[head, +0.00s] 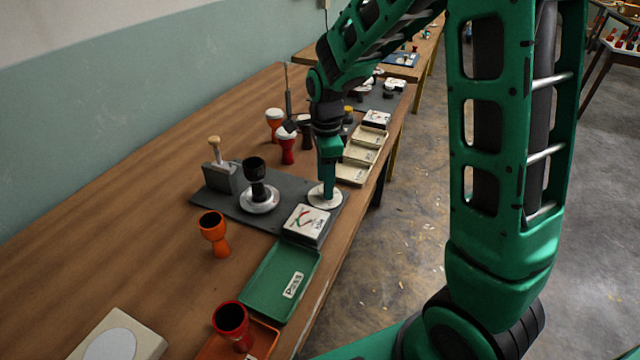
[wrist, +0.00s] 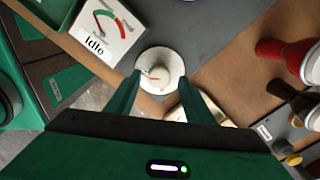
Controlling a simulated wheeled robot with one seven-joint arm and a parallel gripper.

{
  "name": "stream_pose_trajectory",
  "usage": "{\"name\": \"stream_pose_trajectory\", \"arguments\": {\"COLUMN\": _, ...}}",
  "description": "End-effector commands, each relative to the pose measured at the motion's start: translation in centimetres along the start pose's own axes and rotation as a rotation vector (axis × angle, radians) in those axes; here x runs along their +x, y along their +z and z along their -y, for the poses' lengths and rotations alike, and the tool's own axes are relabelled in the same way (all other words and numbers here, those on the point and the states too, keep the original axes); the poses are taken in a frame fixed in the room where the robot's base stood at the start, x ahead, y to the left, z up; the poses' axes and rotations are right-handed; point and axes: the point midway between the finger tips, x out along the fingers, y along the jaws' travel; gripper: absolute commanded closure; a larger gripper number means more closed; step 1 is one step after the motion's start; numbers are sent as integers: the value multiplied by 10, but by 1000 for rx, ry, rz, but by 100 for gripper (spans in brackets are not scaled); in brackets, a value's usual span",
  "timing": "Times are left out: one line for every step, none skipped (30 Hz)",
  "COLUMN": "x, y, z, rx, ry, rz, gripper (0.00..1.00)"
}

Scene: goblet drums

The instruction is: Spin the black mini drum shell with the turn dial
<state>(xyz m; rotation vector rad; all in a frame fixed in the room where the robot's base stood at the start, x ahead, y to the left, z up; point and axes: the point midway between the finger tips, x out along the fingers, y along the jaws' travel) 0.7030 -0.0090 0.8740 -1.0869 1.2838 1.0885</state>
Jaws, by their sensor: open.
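The black mini drum shell (head: 256,180) stands upright on a round silver turntable (head: 260,203) on a dark grey mat. My gripper (head: 328,198) points down over the dial. In the wrist view its two fingers (wrist: 158,100) are spread apart, with the knob between and just beyond their tips. Contact cannot be told.
A gauge box (head: 306,225) reading "Idle" stands beside the dial. A green tray (head: 279,281) lies in front. An orange drum (head: 214,234) and a red drum (head: 231,322) stand nearer.

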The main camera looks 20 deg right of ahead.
Motion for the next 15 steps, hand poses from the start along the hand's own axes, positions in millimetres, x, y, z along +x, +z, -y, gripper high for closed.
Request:
{"name": "stream_pose_trajectory", "arguments": {"x": 5, "y": 0, "z": 0, "rx": 0, "ry": 1, "rz": 0, "gripper": 52}}
{"name": "stream_pose_trajectory", "arguments": {"x": 7, "y": 0, "z": 0, "rx": 0, "ry": 0, "rz": 0, "gripper": 52}}
{"name": "stream_pose_trajectory", "arguments": {"x": 9, "y": 0, "z": 0, "rx": -1, "ry": 1, "rz": 0, "gripper": 52}}
{"name": "stream_pose_trajectory", "arguments": {"x": 10, "y": 0, "z": -1, "rx": -1, "ry": 1, "rz": 0, "gripper": 52}}
{"name": "stream_pose_trajectory", "arguments": {"x": 11, "y": 0, "z": -1, "rx": -1, "ry": 1, "rz": 0, "gripper": 52}}
{"name": "stream_pose_trajectory", "arguments": {"x": 12, "y": 0, "z": -1, "rx": -1, "ry": 1, "rz": 0, "gripper": 52}}
{"name": "stream_pose_trajectory", "arguments": {"x": 12, "y": 0, "z": 0, "rx": -1, "ry": 1, "rz": 0, "gripper": 52}}
{"name": "stream_pose_trajectory", "arguments": {"x": 12, "y": 0, "z": 0, "rx": -1, "ry": 0, "rz": 0, "gripper": 52}}
{"name": "stream_pose_trajectory", "arguments": {"x": 12, "y": 0, "z": 0, "rx": -1, "ry": 0, "rz": 0, "gripper": 52}}
{"name": "stream_pose_trajectory", "arguments": {"x": 12, "y": 0, "z": 0, "rx": -1, "ry": 0, "rz": 0, "gripper": 52}}
{"name": "stream_pose_trajectory", "arguments": {"x": 12, "y": 0, "z": 0, "rx": -1, "ry": 0, "rz": 0, "gripper": 52}}
{"name": "stream_pose_trajectory", "arguments": {"x": 12, "y": 0, "z": 0, "rx": -1, "ry": 0, "rz": 0, "gripper": 52}}
{"name": "stream_pose_trajectory", "arguments": {"x": 12, "y": 0, "z": 0, "rx": -1, "ry": 0, "rz": 0, "gripper": 52}}
{"name": "stream_pose_trajectory", "arguments": {"x": 12, "y": 0, "z": 0, "rx": -1, "ry": 0, "rz": 0, "gripper": 54}}
{"name": "stream_pose_trajectory", "arguments": {"x": 12, "y": 0, "z": 0, "rx": -1, "ry": 0, "rz": 0, "gripper": 64}}
